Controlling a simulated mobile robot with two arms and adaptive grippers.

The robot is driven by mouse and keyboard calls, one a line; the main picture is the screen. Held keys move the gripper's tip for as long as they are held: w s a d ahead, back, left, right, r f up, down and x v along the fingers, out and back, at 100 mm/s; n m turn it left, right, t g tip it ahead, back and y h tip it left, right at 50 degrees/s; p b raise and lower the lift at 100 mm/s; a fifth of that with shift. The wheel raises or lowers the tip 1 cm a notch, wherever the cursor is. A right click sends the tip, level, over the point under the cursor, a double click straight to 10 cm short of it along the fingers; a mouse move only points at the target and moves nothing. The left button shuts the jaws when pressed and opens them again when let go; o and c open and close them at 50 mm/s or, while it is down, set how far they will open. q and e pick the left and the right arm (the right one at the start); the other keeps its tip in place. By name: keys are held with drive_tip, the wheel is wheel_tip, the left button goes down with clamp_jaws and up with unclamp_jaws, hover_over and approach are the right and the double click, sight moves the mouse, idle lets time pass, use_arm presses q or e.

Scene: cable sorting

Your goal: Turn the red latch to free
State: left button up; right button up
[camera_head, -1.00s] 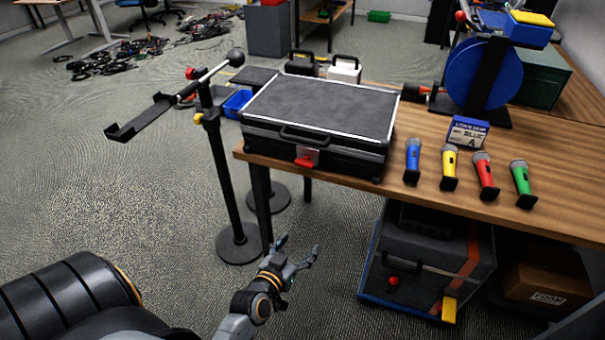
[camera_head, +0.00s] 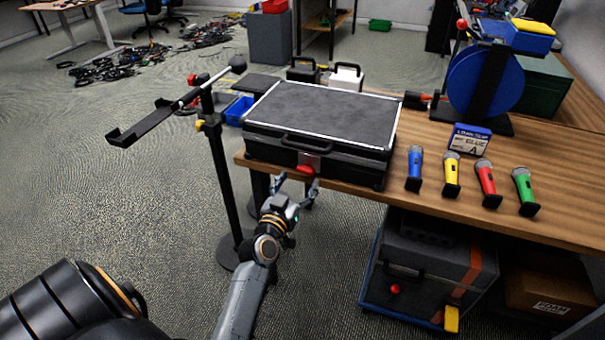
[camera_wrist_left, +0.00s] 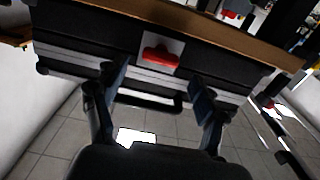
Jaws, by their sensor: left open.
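The red latch (camera_head: 304,169) is on a pale plate on the front of the black case (camera_head: 346,161), below its handle. In the left wrist view the latch (camera_wrist_left: 160,55) looks like a short red bar lying roughly along the case front. My left gripper (camera_head: 297,187) is open and empty, just in front of and slightly below the latch in the head view. In the left wrist view my open fingers (camera_wrist_left: 158,92) spread to either side of the latch, apart from it. My right gripper is in neither view.
The case sits at the left end of the wooden table (camera_head: 430,195). A black stand (camera_head: 226,185) rises left of the table corner. Several coloured microphones (camera_head: 451,174) stand right of the case. Another case (camera_head: 430,268) with a red knob is under the table.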

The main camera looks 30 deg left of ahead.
sight(304, 171)
use_arm(q)
drive_tip(key=shift+x, duration=1.8)
drive_tip(key=c, duration=1.2)
